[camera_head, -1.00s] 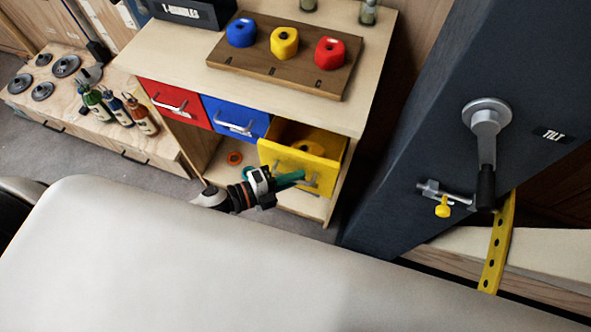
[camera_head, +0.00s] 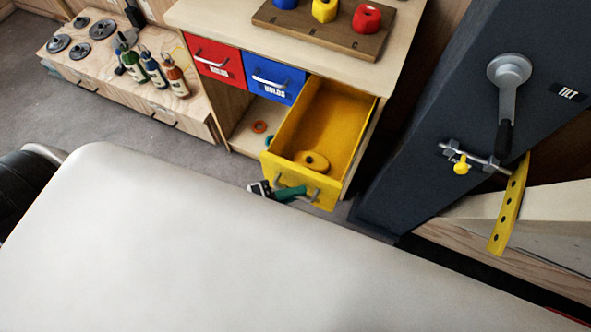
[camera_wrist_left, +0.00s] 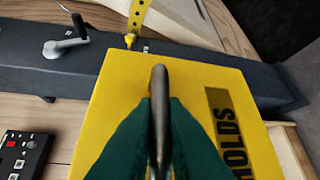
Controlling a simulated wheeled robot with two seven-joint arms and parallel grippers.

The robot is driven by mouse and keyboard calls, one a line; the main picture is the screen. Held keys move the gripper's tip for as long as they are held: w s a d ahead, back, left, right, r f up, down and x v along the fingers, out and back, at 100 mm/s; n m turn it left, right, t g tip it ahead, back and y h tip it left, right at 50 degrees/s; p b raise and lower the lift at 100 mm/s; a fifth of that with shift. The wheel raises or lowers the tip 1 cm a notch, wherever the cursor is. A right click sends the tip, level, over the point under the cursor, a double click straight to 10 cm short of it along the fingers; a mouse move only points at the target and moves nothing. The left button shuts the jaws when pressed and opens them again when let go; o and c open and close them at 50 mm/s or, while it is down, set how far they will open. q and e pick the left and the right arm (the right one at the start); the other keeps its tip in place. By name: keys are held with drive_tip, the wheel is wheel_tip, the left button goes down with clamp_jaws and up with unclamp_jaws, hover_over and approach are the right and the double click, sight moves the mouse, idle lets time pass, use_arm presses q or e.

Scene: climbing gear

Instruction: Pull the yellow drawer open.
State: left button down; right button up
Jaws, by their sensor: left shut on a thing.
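The yellow drawer (camera_head: 327,128) stands well out from the cabinet, to the right of the blue drawer. A round yellow hold (camera_head: 311,161) lies inside it near the front. My left gripper (camera_head: 290,193) is at the drawer's front, mostly hidden behind my pale body in the head view. In the left wrist view, its green fingers (camera_wrist_left: 158,130) are shut on the grey bar handle (camera_wrist_left: 159,85). The yellow drawer front (camera_wrist_left: 112,95) fills the middle of that view, with a dark label reading "HOLDS". My right gripper is not in view.
The red drawer (camera_head: 215,62) and blue drawer (camera_head: 273,78) are shut. A wooden board (camera_head: 320,37) with coloured holds sits on the cabinet top. A dark tilting beam (camera_head: 455,120) with a crank stands close to the right. Several bottles stand on a low bench (camera_head: 105,75) at left.

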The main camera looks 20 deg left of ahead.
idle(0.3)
use_arm(q)
drive_tip(key=c, duration=1.8)
unclamp_jaws()
drive_tip(key=shift+o, duration=0.2)
drive_tip(key=shift+s, duration=0.1)
drive_tip(key=b+v, duration=0.1)
drive_tip(key=v, duration=1.1)
